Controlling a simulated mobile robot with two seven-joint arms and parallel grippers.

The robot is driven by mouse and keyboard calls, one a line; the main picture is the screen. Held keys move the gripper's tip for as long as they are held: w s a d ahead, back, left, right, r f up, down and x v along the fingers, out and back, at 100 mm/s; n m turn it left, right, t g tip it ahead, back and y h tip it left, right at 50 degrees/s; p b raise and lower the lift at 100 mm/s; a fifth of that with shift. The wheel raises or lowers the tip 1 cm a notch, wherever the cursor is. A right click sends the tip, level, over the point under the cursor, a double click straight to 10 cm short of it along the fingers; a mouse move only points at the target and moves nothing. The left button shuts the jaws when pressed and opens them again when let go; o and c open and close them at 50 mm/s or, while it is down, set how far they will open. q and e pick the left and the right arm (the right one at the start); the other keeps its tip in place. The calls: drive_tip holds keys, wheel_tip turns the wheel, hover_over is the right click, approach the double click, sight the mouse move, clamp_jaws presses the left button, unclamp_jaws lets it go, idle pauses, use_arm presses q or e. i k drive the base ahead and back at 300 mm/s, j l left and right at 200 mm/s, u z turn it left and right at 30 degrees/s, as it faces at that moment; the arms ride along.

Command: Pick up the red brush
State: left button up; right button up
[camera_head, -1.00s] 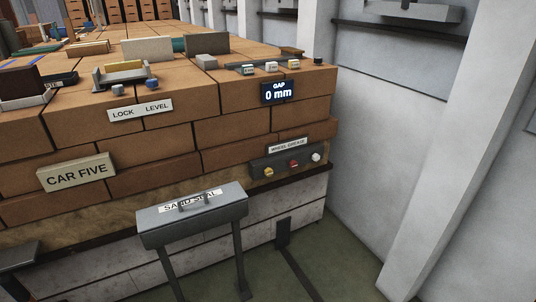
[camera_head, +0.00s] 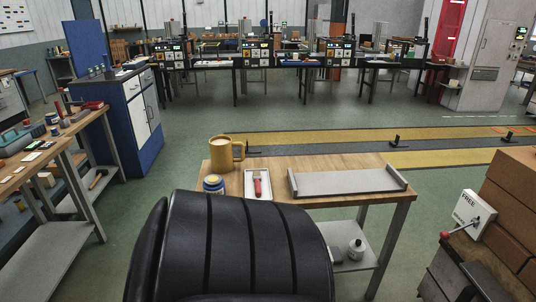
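Neither of my grippers shows in the head view.
A black ribbed shape (camera_head: 235,250), like a chair back, fills the near middle and hides the table's front left. A workbench (camera_head: 35,160) and blue cabinet (camera_head: 125,115) stand left. Green floor (camera_head: 170,200) is open between bench and table.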

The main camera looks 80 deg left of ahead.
sight(257, 178)
drive_tip(key=i+l+u, duration=0.1)
drive_tip(key=u, duration=2.7)
